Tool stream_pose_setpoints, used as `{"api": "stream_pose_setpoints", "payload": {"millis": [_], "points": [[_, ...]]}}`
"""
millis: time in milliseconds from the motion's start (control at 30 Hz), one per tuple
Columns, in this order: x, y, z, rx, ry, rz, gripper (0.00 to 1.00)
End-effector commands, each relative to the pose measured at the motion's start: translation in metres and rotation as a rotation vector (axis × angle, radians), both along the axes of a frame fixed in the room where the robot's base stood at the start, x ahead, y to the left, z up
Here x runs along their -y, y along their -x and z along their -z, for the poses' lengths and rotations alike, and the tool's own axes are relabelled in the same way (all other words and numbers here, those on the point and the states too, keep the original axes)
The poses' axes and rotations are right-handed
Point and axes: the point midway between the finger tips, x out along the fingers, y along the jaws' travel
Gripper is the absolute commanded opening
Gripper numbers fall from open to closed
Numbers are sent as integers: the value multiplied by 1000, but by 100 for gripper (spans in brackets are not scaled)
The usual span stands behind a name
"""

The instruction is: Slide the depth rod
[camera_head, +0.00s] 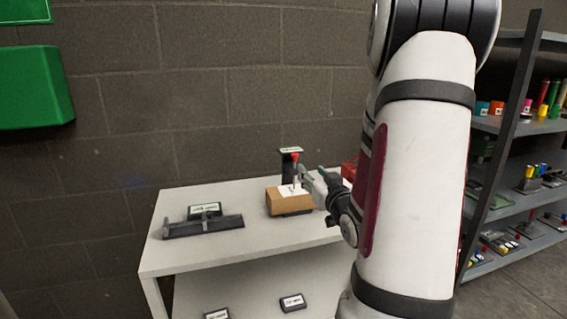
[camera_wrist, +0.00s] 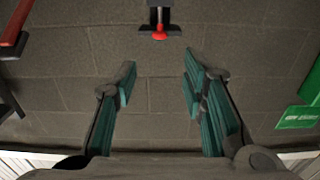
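A thin upright rod with a red knob (camera_head: 295,157) stands at a brown and white block (camera_head: 288,202) on the table; it appears to be the depth rod, though its label cannot be read. A black upright piece with a small label (camera_head: 290,165) is behind it. My gripper (camera_head: 309,176) is beside the rod, just right of the knob in the head view. In the wrist view my gripper (camera_wrist: 160,70) is open and empty. A red knob (camera_wrist: 159,35) on a dark holder is centred beyond the fingertips, not between them.
The light table (camera_head: 255,241) also holds a dark bar-shaped fixture (camera_head: 203,227) with a label plate at left. A red object (camera_head: 349,170) lies partly hidden behind my arm. A brick wall (camera_head: 220,95) is close behind. Shelving (camera_head: 504,130) stands right; a green box (camera_head: 35,88) hangs upper left.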

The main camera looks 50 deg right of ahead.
Motion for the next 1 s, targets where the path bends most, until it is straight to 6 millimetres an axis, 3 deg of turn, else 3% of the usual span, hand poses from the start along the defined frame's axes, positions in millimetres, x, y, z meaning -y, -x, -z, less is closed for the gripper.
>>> {"api": "stream_pose_setpoints", "payload": {"millis": [600,800,1000], "points": [[57,-94,-1,0,0,-1,39],[65,-109,-1,-1,0,-1,39],[67,-112,-1,-2,0,-1,39]]}}
